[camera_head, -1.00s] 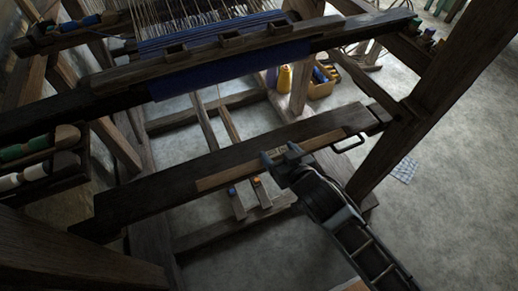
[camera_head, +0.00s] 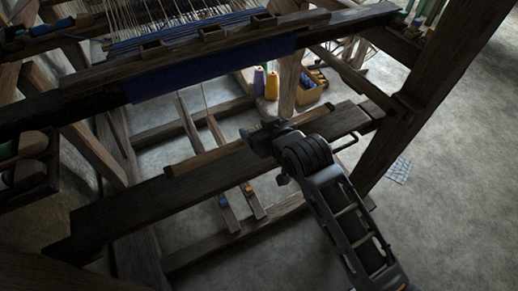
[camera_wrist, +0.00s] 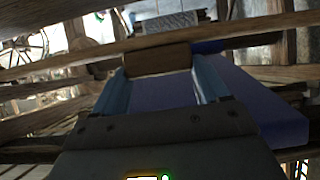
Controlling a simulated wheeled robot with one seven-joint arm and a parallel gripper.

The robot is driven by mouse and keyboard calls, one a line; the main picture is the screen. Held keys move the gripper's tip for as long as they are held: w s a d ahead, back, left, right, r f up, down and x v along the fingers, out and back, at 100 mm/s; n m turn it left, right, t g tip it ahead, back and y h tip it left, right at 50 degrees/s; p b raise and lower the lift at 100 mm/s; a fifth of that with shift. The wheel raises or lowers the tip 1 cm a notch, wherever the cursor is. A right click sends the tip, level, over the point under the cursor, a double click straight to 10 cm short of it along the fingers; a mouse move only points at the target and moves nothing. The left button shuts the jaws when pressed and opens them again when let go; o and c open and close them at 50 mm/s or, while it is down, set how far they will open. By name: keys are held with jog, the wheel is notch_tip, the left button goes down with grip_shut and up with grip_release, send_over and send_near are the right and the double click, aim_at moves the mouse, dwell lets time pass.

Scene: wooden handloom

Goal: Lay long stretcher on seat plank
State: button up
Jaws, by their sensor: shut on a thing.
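The long stretcher, a light brown wooden bar (camera_head: 205,158), is held by my gripper (camera_head: 262,134), which is shut on it right of its middle. The seat plank (camera_head: 130,208) is the wide dark board running from lower left to upper right. The stretcher runs nearly parallel to it and overlaps its far edge in the head view. I cannot tell whether they touch. In the wrist view, the blue fingers (camera_wrist: 168,92) close on a brown wooden piece (camera_wrist: 158,60). My wrist hides part of the stretcher and plank in the head view.
The loom's front beam with blue cloth (camera_head: 210,68) lies just beyond the plank. Treadles (camera_head: 228,210) lie below.

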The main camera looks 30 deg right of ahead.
jog(key=shift+f, duration=3.3)
jog(key=shift+f+b, duration=0.15)
jog(key=shift+b, duration=0.15)
jog(key=o, duration=1.2)
jog(key=p+v, duration=0.1)
jog(key=v, duration=1.1)
